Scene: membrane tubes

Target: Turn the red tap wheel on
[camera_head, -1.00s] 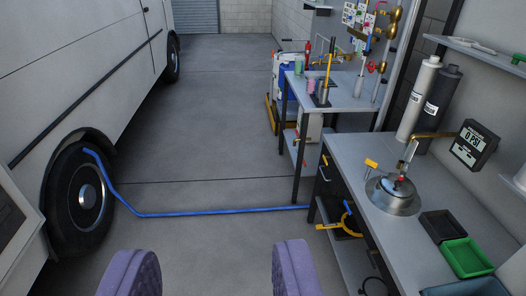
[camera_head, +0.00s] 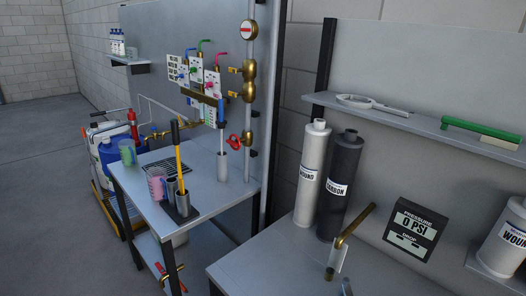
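A red wheel-like handle (camera_head: 233,142) sits low on the vertical wall pipe (camera_head: 251,90), above the back bench, at the picture's middle. It looks like a small open ring and is seen from the side. Above and left of it, a panel of small taps (camera_head: 200,75) has green, blue and red parts, too small to make out well. I cannot tell from the view whether any tap is open. My gripper is out of view, and nothing is seen touching the red wheel.
The back bench (camera_head: 205,170) carries tool cups, mugs and a drain rack. A loaded cart (camera_head: 110,150) stands left of it. Two cylinders, one white (camera_head: 310,170) and one dark (camera_head: 341,185), stand on the near bench (camera_head: 265,270) beside a pressure display (camera_head: 415,229). Floor at left is clear.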

